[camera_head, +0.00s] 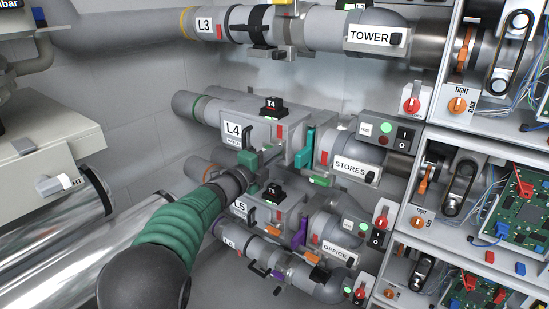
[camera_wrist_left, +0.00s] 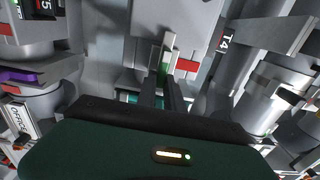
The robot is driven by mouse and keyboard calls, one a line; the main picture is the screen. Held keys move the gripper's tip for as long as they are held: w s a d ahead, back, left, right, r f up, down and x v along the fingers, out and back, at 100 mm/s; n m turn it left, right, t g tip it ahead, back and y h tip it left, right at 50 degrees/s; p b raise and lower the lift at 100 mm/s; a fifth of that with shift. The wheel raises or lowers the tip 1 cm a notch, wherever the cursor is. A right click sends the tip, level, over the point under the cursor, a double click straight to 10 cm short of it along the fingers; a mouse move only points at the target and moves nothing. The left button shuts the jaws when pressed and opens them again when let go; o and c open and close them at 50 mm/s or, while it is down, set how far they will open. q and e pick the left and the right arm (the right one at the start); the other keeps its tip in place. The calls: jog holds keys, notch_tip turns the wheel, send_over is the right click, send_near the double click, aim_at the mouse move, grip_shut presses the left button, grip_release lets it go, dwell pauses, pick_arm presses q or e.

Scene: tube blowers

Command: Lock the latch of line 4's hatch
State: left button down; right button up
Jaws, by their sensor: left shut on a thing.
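Line 4's grey hatch box (camera_head: 289,132), labelled L4 with a red strip, sits on the second pipe from the top in the head view. My left gripper (camera_head: 259,164) comes from below on its green-sleeved arm and is at the box's lower front. In the left wrist view the two dark fingers (camera_wrist_left: 163,85) are shut on the latch handle (camera_wrist_left: 168,55), a pale bar with green beside it, in front of a grey housing. The fingers hide its lower part. In the head view the latch is hidden by my gripper. My right gripper is in neither view.
A teal lever (camera_head: 306,148) stands right of the L4 box, by the STORES pipe (camera_head: 350,166). The L5 box (camera_head: 270,213) lies close below my gripper. Line 3's pipe (camera_head: 325,23) runs above. Racks of circuit boards (camera_head: 515,215) fill the right side.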

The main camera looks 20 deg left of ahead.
pick_arm(q)
jog(key=shift+d+f, duration=0.1)
jog(key=shift+f, duration=0.4)
jog(key=c, duration=1.5)
grip_release()
jog(key=shift+s+r, duration=0.1)
jog(key=shift+r, duration=0.05)
jog(key=shift+o, duration=0.2)
jog(key=shift+r, duration=0.1)
jog(key=p+v, duration=0.1)
jog(key=v, duration=1.5)
jog(key=shift+s+a, duration=0.2)
jog(key=shift+s, duration=0.15)
